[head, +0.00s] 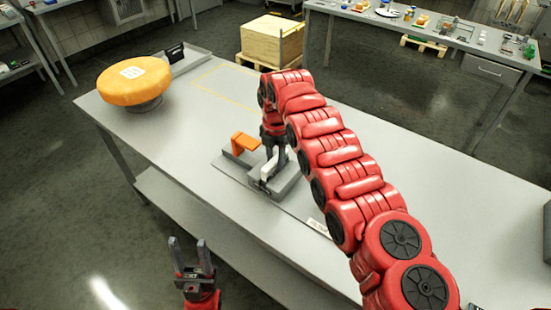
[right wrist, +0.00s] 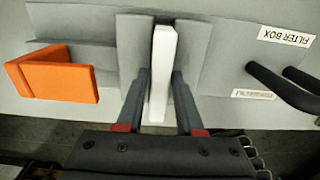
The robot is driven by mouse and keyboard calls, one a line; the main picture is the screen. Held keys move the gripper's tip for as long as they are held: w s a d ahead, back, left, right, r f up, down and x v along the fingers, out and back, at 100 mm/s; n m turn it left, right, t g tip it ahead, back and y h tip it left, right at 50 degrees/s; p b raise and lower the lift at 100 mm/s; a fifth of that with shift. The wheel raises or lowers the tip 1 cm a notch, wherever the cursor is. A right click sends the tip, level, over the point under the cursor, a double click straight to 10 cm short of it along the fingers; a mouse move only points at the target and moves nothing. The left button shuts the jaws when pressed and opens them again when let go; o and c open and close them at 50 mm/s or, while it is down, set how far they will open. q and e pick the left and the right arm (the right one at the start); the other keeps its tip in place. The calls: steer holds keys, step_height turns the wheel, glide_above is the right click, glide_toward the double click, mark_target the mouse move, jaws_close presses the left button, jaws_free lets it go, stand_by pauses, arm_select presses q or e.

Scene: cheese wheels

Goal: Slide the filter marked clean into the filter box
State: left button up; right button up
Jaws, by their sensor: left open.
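A white filter panel (right wrist: 162,70) stands on edge between two grey upright walls in the right wrist view. No mark on it is readable. My right gripper (right wrist: 160,72) has one finger on each side of it, very close; I cannot tell whether both touch. In the head view the right arm reaches over the grey fixture (head: 291,190), and a white piece (head: 270,168) shows by the gripper. A label reading "FILTER BOX" (right wrist: 285,36) lies right of the panel in the wrist view. My left gripper (head: 190,247) is open and empty, off the table's front side.
An orange bent piece (right wrist: 58,78) sits left of the panel. Black bar handles (right wrist: 285,85) are at the right. A large orange cheese wheel (head: 134,80) stands at the worktable's far left. A wooden crate (head: 272,40) is behind. The table's right part (head: 460,180) is clear.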

steer(key=o, duration=0.3)
steer(key=shift+o, duration=0.2)
steer(key=shift+r, duration=0.3)
step_height(320, 180, up, 5)
steer(key=shift+a+b, duration=0.15)
steer(key=shift+b, duration=0.6)
step_height(320, 180, up, 12)
steer(key=p, duration=1)
steer(key=shift+p, duration=0.4)
